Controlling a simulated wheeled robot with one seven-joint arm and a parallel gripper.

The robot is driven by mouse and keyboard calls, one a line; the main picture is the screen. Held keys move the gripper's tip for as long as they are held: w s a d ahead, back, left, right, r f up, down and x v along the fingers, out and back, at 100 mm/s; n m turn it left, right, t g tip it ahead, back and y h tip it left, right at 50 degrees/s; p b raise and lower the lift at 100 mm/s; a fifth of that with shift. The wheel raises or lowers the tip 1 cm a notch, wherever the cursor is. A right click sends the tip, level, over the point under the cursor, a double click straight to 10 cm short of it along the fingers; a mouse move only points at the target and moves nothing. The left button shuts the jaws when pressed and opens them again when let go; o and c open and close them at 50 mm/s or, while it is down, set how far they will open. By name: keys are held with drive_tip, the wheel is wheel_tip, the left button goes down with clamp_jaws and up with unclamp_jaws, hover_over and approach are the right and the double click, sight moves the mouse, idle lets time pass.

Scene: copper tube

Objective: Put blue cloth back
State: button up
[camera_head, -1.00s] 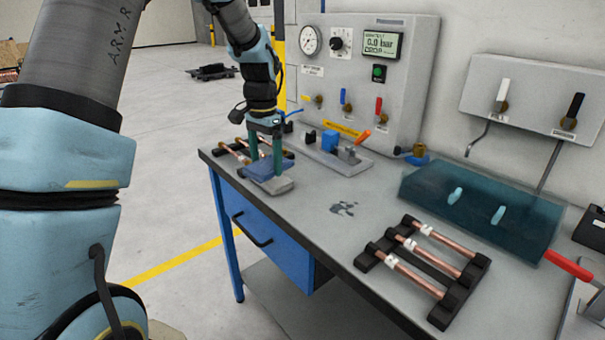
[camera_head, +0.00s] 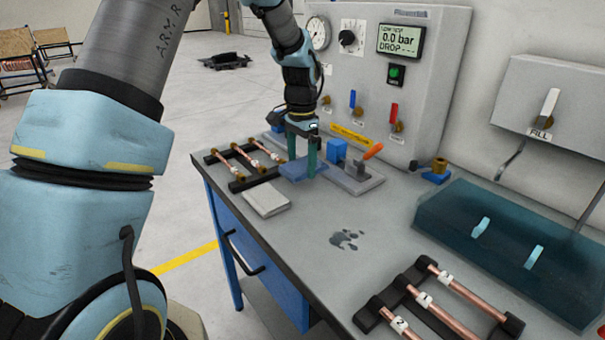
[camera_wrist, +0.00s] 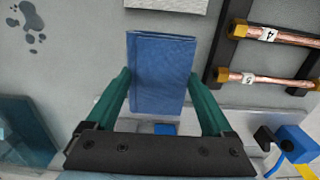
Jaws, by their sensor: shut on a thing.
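The blue cloth (camera_head: 304,171) is a flat folded piece between the teal fingers of my gripper (camera_head: 305,165). In the wrist view the cloth (camera_wrist: 162,75) fills the space between the two fingers of my gripper (camera_wrist: 159,76), which press on its side edges. In the head view it is to the right of a pale flat pad (camera_head: 266,200) on the bench, in front of a small fixture plate. I cannot tell whether it touches the bench or hangs just above it. The pad's edge also shows in the wrist view (camera_wrist: 166,5).
A rack of copper tubes (camera_head: 243,163) stands left of the gripper, a second rack (camera_head: 440,300) at the front right. The clamp fixture (camera_head: 352,177) with an orange handle is close by. Dark wet spots (camera_head: 347,239) mark the open bench. A teal tank (camera_head: 500,250) is at right.

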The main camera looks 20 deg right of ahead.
sight(301, 187)
drive_tip(key=shift+f+p, duration=0.6)
drive_tip(key=shift+f, duration=1.75)
drive_tip(key=shift+f, duration=0.15)
drive_tip(key=o, duration=1.2)
wheel_tip(301, 187, up, 12)
drive_tip(key=b, duration=0.2)
drive_tip(key=shift+r+b, duration=0.2)
drive_tip(key=shift+b, duration=0.2)
drive_tip(key=s+a+f+n, duration=0.1)
drive_tip(key=a+n, duration=0.5)
drive_tip(key=a, duration=1)
drive_tip(key=s+a+f+n, duration=0.1)
drive_tip(key=s+a+n, duration=0.1)
drive_tip(key=a, duration=0.3)
drive_tip(key=s+a+f+n+t, duration=0.1)
drive_tip(key=s+a+n, duration=0.2)
drive_tip(key=s+a, duration=0.2)
drive_tip(key=s+a+f+n, duration=0.1)
drive_tip(key=s+a+n, duration=0.1)
drive_tip(key=a, duration=0.3)
drive_tip(key=shift+s+a+f+n+t, duration=0.3)
drive_tip(key=shift+s+a+n, duration=0.1)
drive_tip(key=shift+s, duration=0.25)
